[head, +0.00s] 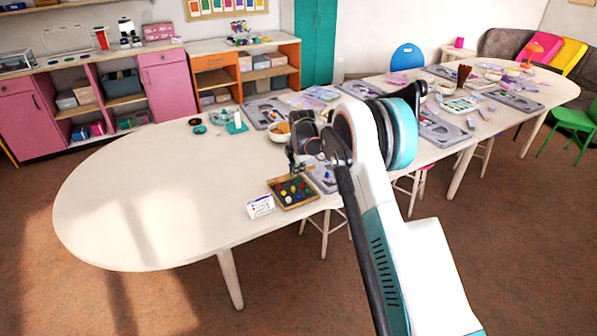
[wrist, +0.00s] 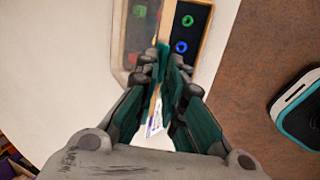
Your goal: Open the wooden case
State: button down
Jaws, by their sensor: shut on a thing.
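The wooden case (head: 273,190) lies near the front edge of the white table, with coloured beads on its dark inside. In the wrist view, its wooden edge (wrist: 206,48) borders a dark part with a green and a blue ring. A paler, hazy strip (wrist: 121,45), with green and red showing in it, lies left of that; I cannot tell if it is a clear lid. My gripper (head: 302,168) is over the case's far side, pointing down. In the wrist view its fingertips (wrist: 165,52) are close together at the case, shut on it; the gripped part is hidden.
A bowl (head: 279,133) and craft pieces stand farther back. The table's left half is clear.

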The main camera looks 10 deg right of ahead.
jog(key=shift+w+a+r+g, duration=0.1)
jog(key=shift+w+r+g, duration=0.2)
jog(key=shift+w+r, duration=0.15)
jog(key=shift+w+a+r+g+h+p, duration=0.25)
jog(key=shift+w+r+g+p, duration=0.25)
jog(key=shift+w+p, duration=0.25)
jog(key=shift+w+a+r+g+h+p, duration=0.25)
jog(key=shift+w+r+g+p, duration=0.25)
jog(key=shift+w, duration=0.3)
